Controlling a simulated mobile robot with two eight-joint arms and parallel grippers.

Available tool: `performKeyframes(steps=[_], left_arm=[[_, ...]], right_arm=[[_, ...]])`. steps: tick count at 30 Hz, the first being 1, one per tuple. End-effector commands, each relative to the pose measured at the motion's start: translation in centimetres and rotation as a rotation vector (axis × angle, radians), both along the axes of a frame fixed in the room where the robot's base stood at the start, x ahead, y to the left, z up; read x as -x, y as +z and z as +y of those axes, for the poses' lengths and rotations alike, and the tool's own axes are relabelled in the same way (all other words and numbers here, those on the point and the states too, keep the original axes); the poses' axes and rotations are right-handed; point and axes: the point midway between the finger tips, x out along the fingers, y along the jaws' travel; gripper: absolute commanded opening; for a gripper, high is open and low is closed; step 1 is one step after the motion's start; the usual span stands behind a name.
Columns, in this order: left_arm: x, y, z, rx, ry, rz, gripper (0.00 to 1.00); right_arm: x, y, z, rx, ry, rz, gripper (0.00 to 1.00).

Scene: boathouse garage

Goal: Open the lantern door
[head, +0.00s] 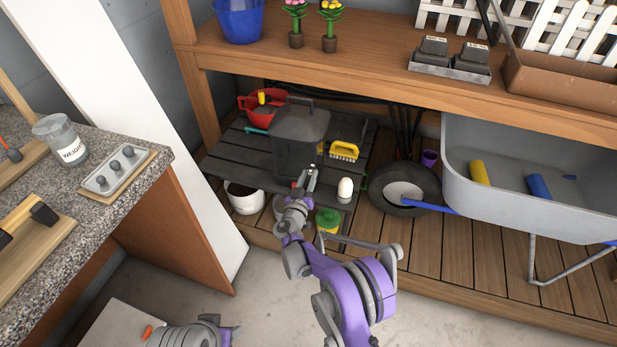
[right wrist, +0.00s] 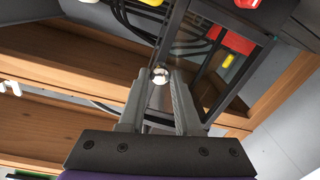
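The lantern (head: 300,135) is a dark grey box with glass sides, a lid and a top handle, standing on the low black slatted shelf. Its door looks closed in the head view. In the right wrist view its dark frame (right wrist: 172,38) and a small shiny round knob (right wrist: 160,75) show. My right gripper (head: 312,172) is in front of the lantern, its fingers (right wrist: 161,82) apart with the knob between or just beyond the tips; contact is not clear. My left gripper (head: 232,336) is low at the bottom edge, away from the lantern; its opening is unclear.
A yellow brush (head: 345,151), a white egg-shaped thing (head: 345,188), a white pot (head: 245,198) and a green-yellow container (head: 328,220) are near the lantern. A grey wheelbarrow (head: 520,150) stands right. A wooden bench (head: 370,60) overhangs behind. A granite counter (head: 90,195) is at left.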

Motion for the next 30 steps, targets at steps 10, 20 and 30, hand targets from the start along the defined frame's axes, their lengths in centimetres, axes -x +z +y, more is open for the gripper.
performKeyframes(steps=[10,20,30], left_arm=[[0.0,0.0,0.0,0.0,0.0,0.0,0.5],[0.0,0.0,0.0,0.0,0.0,0.0,0.5],[0.0,0.0,0.0,0.0,0.0,0.0,0.5]], right_arm=[[0.02,-0.01,0.0,0.0,0.0,0.0,0.0],[0.02,-0.01,0.0,0.0,0.0,0.0,0.0],[0.02,-0.01,0.0,0.0,0.0,0.0,0.0]])
